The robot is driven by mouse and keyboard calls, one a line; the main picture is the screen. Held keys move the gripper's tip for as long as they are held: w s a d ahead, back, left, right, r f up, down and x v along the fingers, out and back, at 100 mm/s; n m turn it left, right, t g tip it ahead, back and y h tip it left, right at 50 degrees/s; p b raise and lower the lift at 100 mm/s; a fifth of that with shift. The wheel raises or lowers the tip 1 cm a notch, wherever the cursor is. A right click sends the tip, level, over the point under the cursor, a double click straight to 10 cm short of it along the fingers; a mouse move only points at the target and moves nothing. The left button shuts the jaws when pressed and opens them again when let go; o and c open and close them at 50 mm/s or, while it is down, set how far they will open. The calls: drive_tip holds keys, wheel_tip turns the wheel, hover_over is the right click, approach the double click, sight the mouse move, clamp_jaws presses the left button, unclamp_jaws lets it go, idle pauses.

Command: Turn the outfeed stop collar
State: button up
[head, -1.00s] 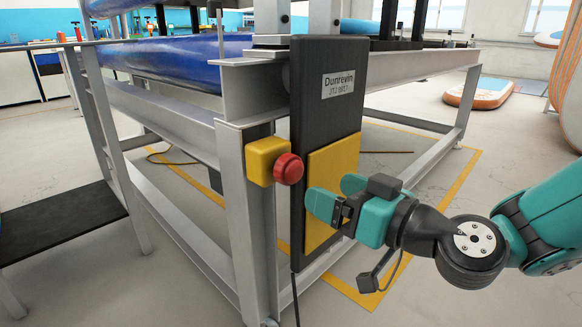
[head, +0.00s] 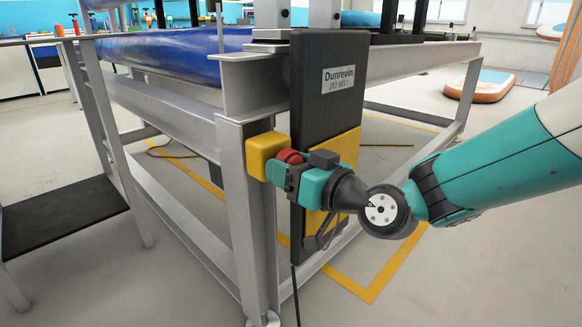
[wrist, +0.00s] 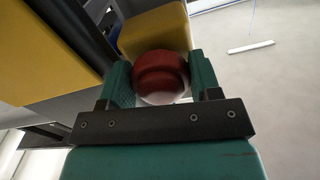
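A red round knob (head: 290,156) sits on a yellow box (head: 266,154) fixed to the grey frame post; I take this to be the stop collar. My gripper (head: 283,168) is at the knob, with one teal finger in front of its lower part. In the wrist view the knob (wrist: 161,76) lies between the two fingers (wrist: 161,80), with the yellow box (wrist: 153,33) behind it. The fingers flank it closely on both sides. I cannot tell whether they touch it. The far finger is hidden in the head view.
A dark upright panel (head: 322,107) with a "Dunrevin" label and a yellow plate (head: 345,148) stands just right of the knob. Grey frame beams (head: 172,125) surround it. A blue inflatable (head: 180,58) lies above. A dark step (head: 62,222) is at left.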

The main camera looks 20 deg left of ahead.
drive_tip(key=c, duration=0.4)
drive_tip(key=shift+o, duration=0.2)
drive_tip(key=shift+m, duration=0.3)
drive_tip(key=m+p, duration=0.2)
drive_tip(key=m, duration=0.1)
drive_tip(key=shift+r, duration=0.15)
drive_tip(key=shift+m+p, duration=0.9)
drive_tip(key=shift+m, duration=0.4)
drive_tip(key=o, duration=0.9)
drive_tip(key=shift+s, duration=0.1)
